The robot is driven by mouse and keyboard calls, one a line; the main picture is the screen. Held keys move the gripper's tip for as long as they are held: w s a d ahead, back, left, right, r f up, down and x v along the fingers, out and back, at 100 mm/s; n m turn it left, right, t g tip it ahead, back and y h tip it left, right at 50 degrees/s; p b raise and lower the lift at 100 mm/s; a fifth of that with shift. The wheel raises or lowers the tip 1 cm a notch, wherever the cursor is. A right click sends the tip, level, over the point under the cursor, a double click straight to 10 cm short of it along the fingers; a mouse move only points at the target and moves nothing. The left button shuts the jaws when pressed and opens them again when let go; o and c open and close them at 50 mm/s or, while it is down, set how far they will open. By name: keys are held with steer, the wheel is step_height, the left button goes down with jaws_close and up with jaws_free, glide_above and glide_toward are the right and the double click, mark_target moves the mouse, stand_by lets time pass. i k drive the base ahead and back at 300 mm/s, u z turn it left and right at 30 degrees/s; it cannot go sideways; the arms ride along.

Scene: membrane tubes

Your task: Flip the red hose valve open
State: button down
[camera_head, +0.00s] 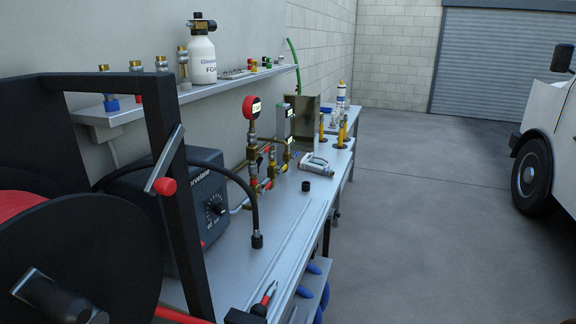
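A red hose (18,206) is wound on a black reel (85,255) at the left edge. A grey lever with a red end (165,172) sits by the reel's black frame. On the bench, a brass pipe assembly (268,165) carries small red parts and a red-rimmed gauge (252,107). A small red-and-black piece (267,296) lies at the bench's near end. I cannot tell which of these red parts is the hose valve, nor whether it is open. My gripper is not in view.
A grey metal bench (285,225) runs away along the wall, holding a dark box with a dial (190,205). A shelf (130,112) above holds fittings and a white bottle (202,60). Open concrete floor (430,230) lies right, with a white vehicle (550,130) beyond.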

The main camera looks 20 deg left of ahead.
mark_target(268, 186)
steer(key=i, duration=1.5)
steer(key=u, duration=3)
